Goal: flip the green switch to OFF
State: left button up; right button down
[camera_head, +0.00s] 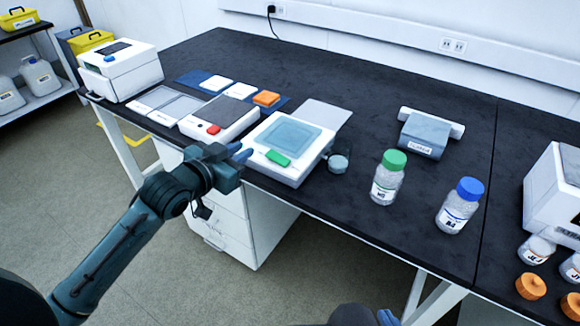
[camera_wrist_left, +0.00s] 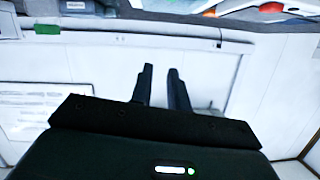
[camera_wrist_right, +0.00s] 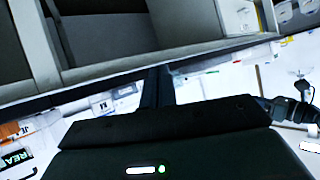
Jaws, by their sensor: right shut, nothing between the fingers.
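The green switch (camera_head: 278,158) is on the front of a white device (camera_head: 291,176) with a pale blue-grey top panel, on the dark bench. Its ON or OFF position is too small to tell. My left gripper (camera_head: 242,154) appears just left of the switch in the head view, apart from it. In the left wrist view its two fingers (camera_wrist_left: 160,70) have a gap between them and hold nothing. A green patch (camera_wrist_left: 47,29) shows there at the upper left. My right gripper (camera_wrist_right: 157,72) is shut and empty in the right wrist view.
A neighbouring device with a red switch (camera_head: 213,129) stands left of the green one. A small grey round item (camera_head: 338,163), a green-capped bottle (camera_head: 387,180) and a blue-capped bottle (camera_head: 459,207) stand to the right.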

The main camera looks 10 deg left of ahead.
aim_at(278, 158)
pick_arm(q)
jog(key=shift+w+d+f+b, duration=0.15)
jog(key=shift+w+f+b, duration=0.3)
jog(key=shift+b, duration=0.55)
jog(key=shift+c, duration=0.6)
jog(key=shift+w+f+b, duration=0.15)
jog(key=shift+f+b, duration=0.35)
jog(key=shift+b, duration=0.05)
jog(key=shift+w+f+b, duration=0.15)
jog(key=shift+f+b, duration=0.35)
grip_shut()
jog(key=shift+w+f+b, duration=0.15)
jog(key=shift+f+b, duration=0.1)
jog(key=shift+b, duration=0.15)
pick_arm(e)
jog(key=shift+w+f+m+t, duration=0.25)
jog(key=shift+f+m+t, duration=0.2)
jog(key=shift+f, duration=0.4)
